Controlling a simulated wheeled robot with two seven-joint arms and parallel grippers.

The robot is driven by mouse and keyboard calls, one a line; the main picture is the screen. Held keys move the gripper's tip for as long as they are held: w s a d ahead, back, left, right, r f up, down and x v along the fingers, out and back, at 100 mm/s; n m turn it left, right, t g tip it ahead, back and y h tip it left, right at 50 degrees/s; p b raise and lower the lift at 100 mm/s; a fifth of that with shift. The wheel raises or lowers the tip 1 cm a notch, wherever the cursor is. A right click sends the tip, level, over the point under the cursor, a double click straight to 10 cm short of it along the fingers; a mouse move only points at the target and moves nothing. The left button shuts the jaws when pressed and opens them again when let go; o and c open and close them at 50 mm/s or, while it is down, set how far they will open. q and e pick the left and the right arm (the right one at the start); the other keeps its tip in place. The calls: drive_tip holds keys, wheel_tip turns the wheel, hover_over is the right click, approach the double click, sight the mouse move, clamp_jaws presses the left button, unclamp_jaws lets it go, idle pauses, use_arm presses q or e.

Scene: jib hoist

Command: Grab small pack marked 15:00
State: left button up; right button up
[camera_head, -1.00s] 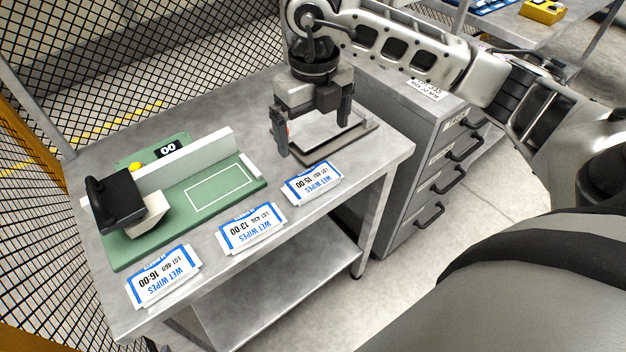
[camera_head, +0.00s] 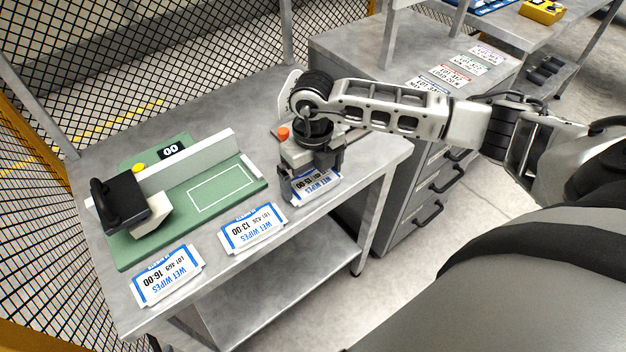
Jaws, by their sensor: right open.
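The small pack marked 15:00 (camera_head: 318,188) is a white and blue wet wipes pack. It lies flat near the front right edge of the steel table, partly hidden by my right gripper. My right gripper (camera_head: 313,181) points down over this pack, open, with a finger towards each end of it. I cannot tell whether the fingers touch the pack. Two similar packs lie to the left: one marked 13:00 (camera_head: 253,230) and one marked 16:00 (camera_head: 167,275). My left gripper is not in view.
A green board (camera_head: 218,192) with a white rail (camera_head: 190,163) and a black-handled device (camera_head: 120,204) lies on the table (camera_head: 221,280). An orange-red knob (camera_head: 283,133) shows behind my right gripper. A grey drawer cabinet (camera_head: 408,205) stands at the right.

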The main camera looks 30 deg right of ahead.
drive_tip(key=c, duration=0.6)
drive_tip(key=shift+r, duration=0.1)
